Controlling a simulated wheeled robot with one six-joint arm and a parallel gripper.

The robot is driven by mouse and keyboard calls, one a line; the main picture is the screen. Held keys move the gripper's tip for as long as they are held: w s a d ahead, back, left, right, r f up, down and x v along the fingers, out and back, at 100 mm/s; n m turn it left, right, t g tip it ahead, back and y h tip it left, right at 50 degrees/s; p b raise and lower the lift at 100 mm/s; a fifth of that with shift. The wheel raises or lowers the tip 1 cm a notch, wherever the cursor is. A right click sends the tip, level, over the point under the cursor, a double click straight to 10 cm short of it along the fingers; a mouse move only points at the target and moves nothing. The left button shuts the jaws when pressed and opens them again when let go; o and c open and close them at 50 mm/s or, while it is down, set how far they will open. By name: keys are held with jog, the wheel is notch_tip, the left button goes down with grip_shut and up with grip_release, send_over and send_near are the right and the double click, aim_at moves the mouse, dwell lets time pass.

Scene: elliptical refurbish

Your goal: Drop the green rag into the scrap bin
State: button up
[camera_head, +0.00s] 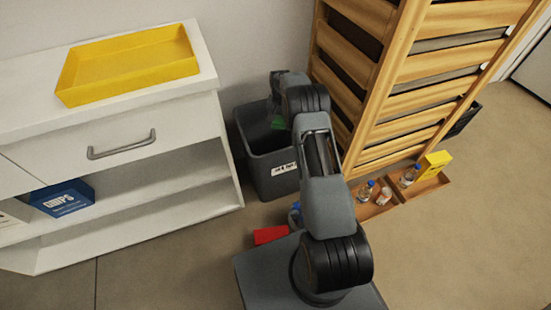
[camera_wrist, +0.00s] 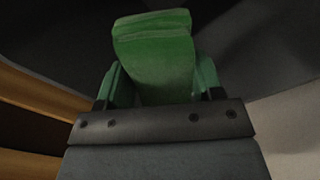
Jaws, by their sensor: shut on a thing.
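The green rag (camera_wrist: 155,55) fills the upper middle of the wrist view, held between the fingers of my gripper (camera_wrist: 160,95). In the head view a small patch of the green rag (camera_head: 278,122) shows below my gripper (camera_head: 277,105), mostly hidden by my arm. The dark grey scrap bin (camera_head: 272,178) stands on the floor with a white label on its front. In the head view my gripper and the rag appear over the bin's opening. The height of the rag against the rim is hard to tell.
A white cabinet (camera_head: 215,120) with a yellow tray (camera_head: 128,65) stands left of the bin. A slatted wooden crate stack (camera_head: 385,90) stands close on the right. A red object (camera_head: 270,235) and a low wooden box (camera_head: 385,208) with bottles lie on the floor.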

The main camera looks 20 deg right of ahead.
jog(key=shift+f, duration=0.6)
jog(key=o, duration=1)
notch_tip(320, 180, up, 14)
jog(key=p, duration=0.4)
jog(key=shift+f, duration=0.1)
